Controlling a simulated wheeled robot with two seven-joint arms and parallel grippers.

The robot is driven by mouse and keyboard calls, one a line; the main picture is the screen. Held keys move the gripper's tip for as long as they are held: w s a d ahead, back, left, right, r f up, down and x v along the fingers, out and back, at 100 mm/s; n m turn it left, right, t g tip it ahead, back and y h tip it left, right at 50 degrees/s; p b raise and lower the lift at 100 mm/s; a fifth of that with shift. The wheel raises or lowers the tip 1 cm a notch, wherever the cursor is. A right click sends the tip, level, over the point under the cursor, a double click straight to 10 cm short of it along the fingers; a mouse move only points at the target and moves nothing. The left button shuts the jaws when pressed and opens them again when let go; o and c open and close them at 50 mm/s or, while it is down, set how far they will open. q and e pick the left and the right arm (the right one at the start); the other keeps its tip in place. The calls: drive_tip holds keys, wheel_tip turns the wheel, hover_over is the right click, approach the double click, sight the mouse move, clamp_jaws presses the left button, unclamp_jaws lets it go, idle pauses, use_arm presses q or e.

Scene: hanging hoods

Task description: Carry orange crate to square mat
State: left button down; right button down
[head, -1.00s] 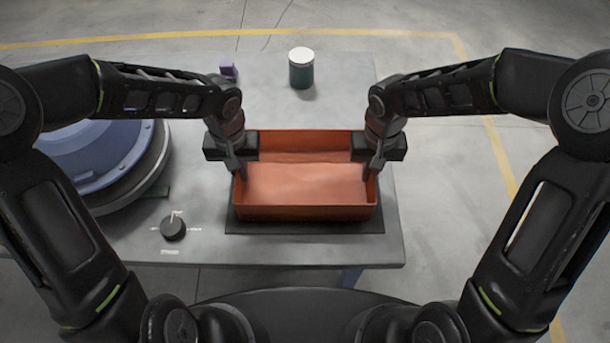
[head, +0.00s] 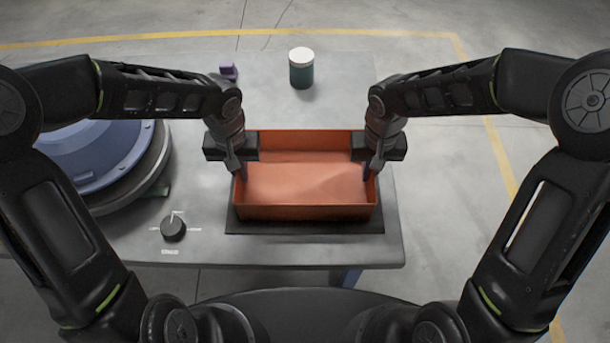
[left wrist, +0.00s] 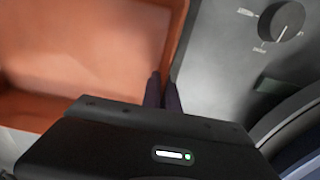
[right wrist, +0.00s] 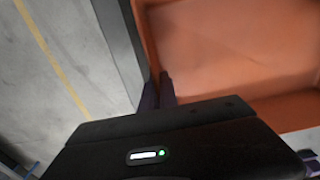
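The orange crate (head: 305,212) is an open, empty, rectangular box. It sits upright on a dark flat mat (head: 300,228) near the table's front edge. My left gripper (head: 239,172) is at the crate's left wall, and its fingers look shut on that wall; they also show in the left wrist view (left wrist: 162,92). My right gripper (head: 370,172) is at the right wall in the same way, with its fingers close together on the rim in the right wrist view (right wrist: 157,92). The crate's underside is hidden.
A dark green jar with a white lid (head: 301,68) stands behind the crate. A large blue domed part (head: 90,155) takes up the table's left side. A black knob (head: 173,229) is at the front left.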

use_arm(q)
drive_tip(key=shift+r, duration=0.1)
use_arm(e)
drive_tip(key=shift+r, duration=0.1)
